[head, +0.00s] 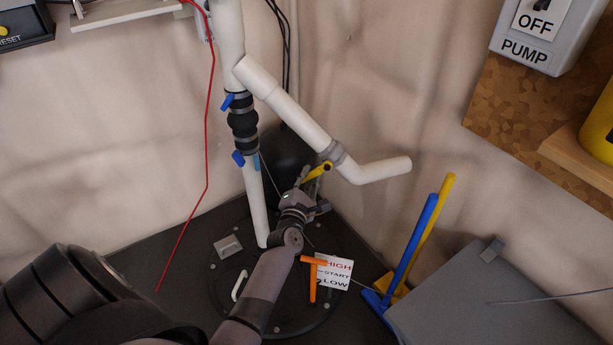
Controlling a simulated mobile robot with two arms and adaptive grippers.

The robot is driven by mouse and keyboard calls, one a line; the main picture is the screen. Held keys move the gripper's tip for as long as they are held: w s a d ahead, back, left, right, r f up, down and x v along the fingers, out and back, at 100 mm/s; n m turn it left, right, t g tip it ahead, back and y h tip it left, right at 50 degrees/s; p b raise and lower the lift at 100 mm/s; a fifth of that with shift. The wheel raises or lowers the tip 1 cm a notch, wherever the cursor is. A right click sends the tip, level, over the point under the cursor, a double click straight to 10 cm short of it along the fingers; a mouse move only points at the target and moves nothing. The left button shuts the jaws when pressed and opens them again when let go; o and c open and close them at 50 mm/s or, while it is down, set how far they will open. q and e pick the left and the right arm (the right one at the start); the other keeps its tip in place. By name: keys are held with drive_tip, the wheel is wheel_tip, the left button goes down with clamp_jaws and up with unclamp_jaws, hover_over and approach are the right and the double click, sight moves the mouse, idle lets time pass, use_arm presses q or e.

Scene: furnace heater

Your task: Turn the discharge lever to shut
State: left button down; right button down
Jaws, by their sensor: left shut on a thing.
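A yellow lever (318,171) sits beside the grey collar (336,154) on the white pipe, near the middle of the head view. It slants up to the right and looks like the discharge lever, though no label on it shows. My left gripper (305,177) reaches up from below and is shut on the lever's lower left part. The fingers partly hide that end of the lever. My right gripper does not show.
White pipes (290,105) branch above the dark pit cover (248,300). A black check valve (243,122) with blue handles is left of the gripper. An orange handle and HIGH/START/LOW sign (335,272) are below. Blue and yellow tools (413,245) lean at right. A red cord (207,130) hangs left.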

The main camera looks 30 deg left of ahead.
use_arm(q)
drive_tip(key=shift+d, duration=0.15)
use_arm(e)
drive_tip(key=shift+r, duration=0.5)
use_arm(q)
drive_tip(key=shift+f+n, duration=0.1)
drive_tip(key=shift+n, duration=0.2)
drive_tip(key=c, duration=1.5)
unclamp_jaws()
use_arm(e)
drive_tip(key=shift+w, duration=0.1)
use_arm(q)
drive_tip(key=v, duration=1.2)
